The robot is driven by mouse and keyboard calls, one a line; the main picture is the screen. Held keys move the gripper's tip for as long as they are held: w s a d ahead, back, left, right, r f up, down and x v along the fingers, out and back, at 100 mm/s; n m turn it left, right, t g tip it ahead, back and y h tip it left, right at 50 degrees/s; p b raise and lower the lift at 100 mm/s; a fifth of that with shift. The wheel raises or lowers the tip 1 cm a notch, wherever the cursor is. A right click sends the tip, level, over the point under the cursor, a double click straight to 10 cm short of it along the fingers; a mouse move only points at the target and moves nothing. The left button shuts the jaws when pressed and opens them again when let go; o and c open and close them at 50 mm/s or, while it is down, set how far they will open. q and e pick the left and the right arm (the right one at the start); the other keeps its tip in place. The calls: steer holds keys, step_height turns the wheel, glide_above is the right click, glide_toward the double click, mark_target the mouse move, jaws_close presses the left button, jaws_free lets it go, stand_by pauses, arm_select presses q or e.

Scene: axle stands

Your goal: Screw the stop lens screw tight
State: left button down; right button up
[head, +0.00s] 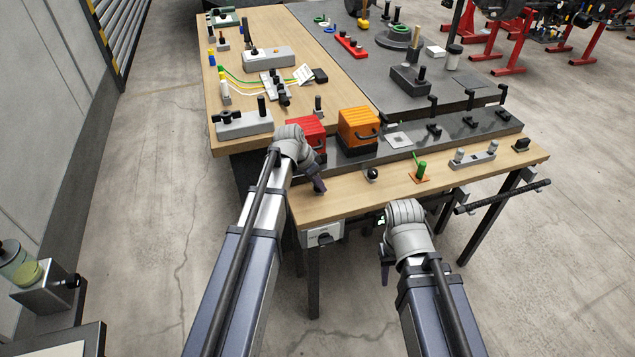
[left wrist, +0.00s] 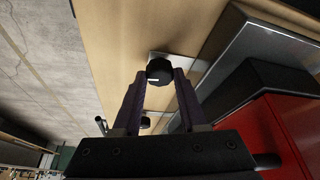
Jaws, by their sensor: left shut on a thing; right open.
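The stop lens screw appears as a black round knob with a white mark (left wrist: 159,72), seated over a small pale plate (left wrist: 178,62) in the left wrist view. My left gripper (left wrist: 160,86) has its dark purple fingers on either side of this knob, shut on it. In the head view the left gripper (head: 319,187) points down over the near wooden bench, and the knob is not clearly visible there. My right gripper (head: 385,274) is open and empty, in front of the bench and below its edge.
A red case (head: 305,133) and an orange case (head: 358,130) stand behind the left gripper. A black ball (head: 371,174) and a green peg on an orange plate (head: 421,171) are to its right. A black bar (head: 503,196) sticks out past the bench's front.

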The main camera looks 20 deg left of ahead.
arm_select(q)
steer(key=shift+m, duration=0.6)
steer(key=shift+g, duration=0.3)
steer(key=shift+c, duration=2.2)
jaws_free()
steer(key=p+v, duration=0.7)
steer(key=v, duration=0.1)
steer(key=shift+a+f, duration=0.15)
